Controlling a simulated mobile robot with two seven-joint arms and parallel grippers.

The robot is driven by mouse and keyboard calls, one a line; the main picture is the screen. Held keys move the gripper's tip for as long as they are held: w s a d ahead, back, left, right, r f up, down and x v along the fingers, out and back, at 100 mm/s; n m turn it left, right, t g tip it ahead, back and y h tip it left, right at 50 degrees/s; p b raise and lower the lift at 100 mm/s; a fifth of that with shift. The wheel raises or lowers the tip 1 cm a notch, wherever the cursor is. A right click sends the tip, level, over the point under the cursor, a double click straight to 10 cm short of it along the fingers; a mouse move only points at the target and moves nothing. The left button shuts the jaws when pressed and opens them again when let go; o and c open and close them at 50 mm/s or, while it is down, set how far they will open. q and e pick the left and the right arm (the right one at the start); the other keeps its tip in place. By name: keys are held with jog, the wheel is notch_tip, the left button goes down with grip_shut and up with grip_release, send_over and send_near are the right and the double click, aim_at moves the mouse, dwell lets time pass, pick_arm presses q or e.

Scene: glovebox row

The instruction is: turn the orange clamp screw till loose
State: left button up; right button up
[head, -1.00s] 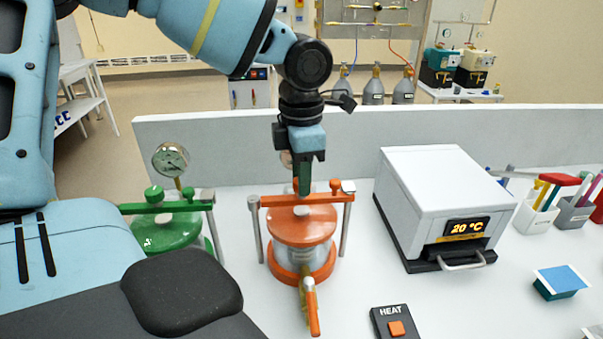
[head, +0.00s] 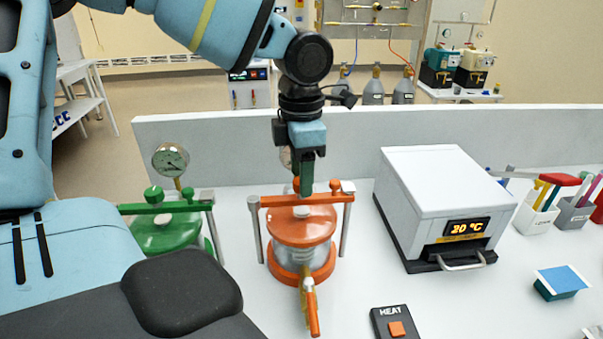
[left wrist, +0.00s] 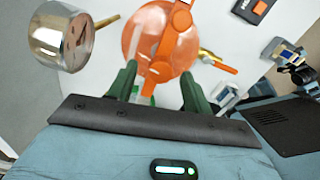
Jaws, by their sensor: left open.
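The orange clamp (head: 275,201) is a bar across the top of an orange-lidded vessel (head: 302,228) with grey side posts. My left gripper (head: 306,190) points down over the middle of the bar, its green fingers reaching to about the bar's height. In the left wrist view the open fingers (left wrist: 158,84) stand apart on either side of a rounded orange part of the clamp, which I take for the clamp screw (left wrist: 160,70). Whether they touch it I cannot tell. In the head view the fingers largely hide this part. My right gripper is not in view.
A green vessel (head: 168,236) with a pressure gauge (head: 170,159) stands to the left. A white oven (head: 440,195) stands to the right, and a HEAT switch box (head: 396,326) lies in front. A low white wall (head: 380,130) runs behind. Bench between vessel and oven is free.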

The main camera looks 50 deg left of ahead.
pick_arm(q)
notch_tip(320, 180, up, 7)
jog(key=shift+r, duration=0.1)
dwell(0.6)
